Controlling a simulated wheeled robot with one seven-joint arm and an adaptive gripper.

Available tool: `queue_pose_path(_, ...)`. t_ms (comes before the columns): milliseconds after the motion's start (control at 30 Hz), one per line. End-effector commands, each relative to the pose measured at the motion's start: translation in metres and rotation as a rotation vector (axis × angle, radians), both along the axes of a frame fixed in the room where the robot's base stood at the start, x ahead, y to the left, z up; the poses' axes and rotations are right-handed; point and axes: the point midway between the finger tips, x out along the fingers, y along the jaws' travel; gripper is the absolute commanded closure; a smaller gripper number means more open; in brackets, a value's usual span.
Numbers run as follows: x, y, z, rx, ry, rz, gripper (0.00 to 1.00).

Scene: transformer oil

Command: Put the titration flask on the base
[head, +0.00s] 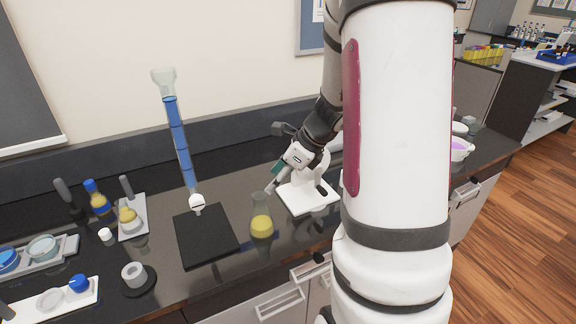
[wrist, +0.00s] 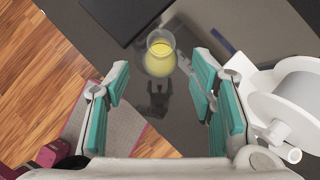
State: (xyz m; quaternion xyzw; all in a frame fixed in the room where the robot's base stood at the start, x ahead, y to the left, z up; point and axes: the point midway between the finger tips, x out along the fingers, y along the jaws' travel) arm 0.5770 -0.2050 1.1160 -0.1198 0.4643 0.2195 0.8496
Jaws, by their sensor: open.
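The titration flask (head: 262,225) is clear glass with yellow liquid and stands upright on the dark bench. It also shows in the wrist view (wrist: 160,54), beyond my fingertips. The base (head: 207,236) is a flat black plate to the left of the flask; its edge shows at the top of the wrist view (wrist: 118,14). A burette (head: 180,140) with blue liquid rises above the base's back edge. My gripper (wrist: 163,92) is open and empty, its teal pads apart. In the head view it is above and to the right of the flask, partly hidden by my arm.
A white device (head: 308,194) stands right of the flask, close to my gripper, and fills the right of the wrist view (wrist: 290,100). The base's top is clear.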

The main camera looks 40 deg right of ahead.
Motion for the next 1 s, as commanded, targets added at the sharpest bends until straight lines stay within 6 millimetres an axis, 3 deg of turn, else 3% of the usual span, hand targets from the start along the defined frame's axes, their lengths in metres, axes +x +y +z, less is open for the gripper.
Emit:
queue_pose_path(200, -0.018, -0.01, 0.033, -0.002, -0.003, 0.0, 0.5)
queue_pose_path(367, -0.024, -0.013, 0.043, -0.002, -0.002, 0.003, 0.5)
queue_pose_path(467, -0.025, -0.004, 0.052, -0.027, -0.014, 0.06, 0.5)
queue_pose_path(567, -0.026, 0.025, 0.07, -0.105, -0.049, 0.231, 0.5)
queue_pose_path(667, -0.034, 0.067, 0.095, -0.237, -0.106, 0.513, 0.5)
queue_pose_path(800, -0.06, 0.125, 0.125, -0.469, -0.198, 0.966, 0.5)
queue_pose_path(1000, -0.108, 0.18, 0.155, -0.828, -0.31, 1.582, 0.5)
